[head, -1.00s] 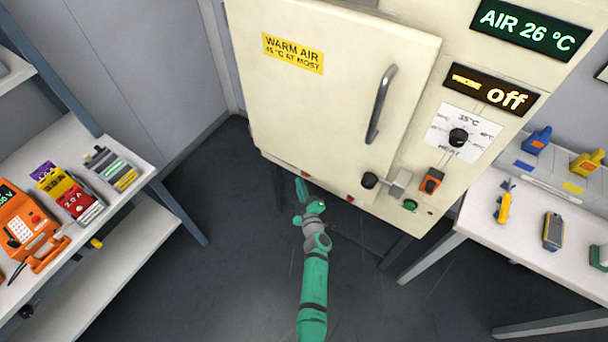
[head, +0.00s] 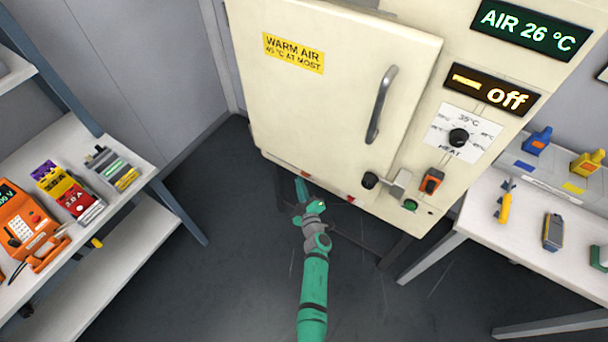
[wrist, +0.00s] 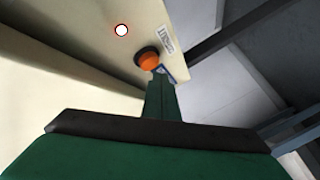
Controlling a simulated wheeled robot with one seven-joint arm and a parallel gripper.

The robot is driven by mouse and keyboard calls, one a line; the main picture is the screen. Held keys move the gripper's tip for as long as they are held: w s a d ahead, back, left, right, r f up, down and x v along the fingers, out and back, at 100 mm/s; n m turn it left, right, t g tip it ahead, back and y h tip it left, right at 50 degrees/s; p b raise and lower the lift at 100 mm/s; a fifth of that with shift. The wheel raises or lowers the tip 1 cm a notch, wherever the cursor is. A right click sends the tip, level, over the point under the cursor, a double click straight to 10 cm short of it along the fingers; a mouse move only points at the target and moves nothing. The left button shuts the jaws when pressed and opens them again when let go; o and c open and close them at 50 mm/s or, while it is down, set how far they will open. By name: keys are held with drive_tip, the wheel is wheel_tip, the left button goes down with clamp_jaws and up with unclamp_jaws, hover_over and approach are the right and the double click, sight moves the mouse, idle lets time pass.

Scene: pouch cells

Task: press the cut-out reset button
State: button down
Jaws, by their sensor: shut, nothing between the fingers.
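An orange round button (wrist: 149,61) in a black collar sits on a cream face of the cabinet in the wrist view, beside a small printed label (wrist: 166,47) too small to read. I take it for the cut-out reset button; it does not show in the head view. My gripper (wrist: 159,76) is shut and empty, its tips overlapping the button's lower right edge in the picture. I cannot tell whether they touch it. In the head view my gripper (head: 301,186) is at the cabinet's lower front edge, left of the knobs.
The cream warm-air cabinet (head: 330,100) has a door handle (head: 381,104), a dark display (head: 490,90) reading "off", a heat dial (head: 458,137) and an orange switch (head: 432,180). A white dot with a red ring (wrist: 121,30) is near the button. Shelves (head: 130,215) stand left, a table (head: 480,215) right.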

drive_tip(key=shift+w+d, duration=0.1)
drive_tip(key=shift+d, duration=0.2)
idle(0.4)
drive_tip(key=shift+w+d, duration=0.1)
drive_tip(key=shift+w+d, duration=0.25)
drive_tip(key=shift+w, duration=0.25)
idle(1.1)
drive_tip(key=shift+s+a, duration=0.1)
drive_tip(key=shift+s, duration=0.05)
drive_tip(key=shift+s+a, duration=0.45)
drive_tip(key=shift+s, duration=0.15)
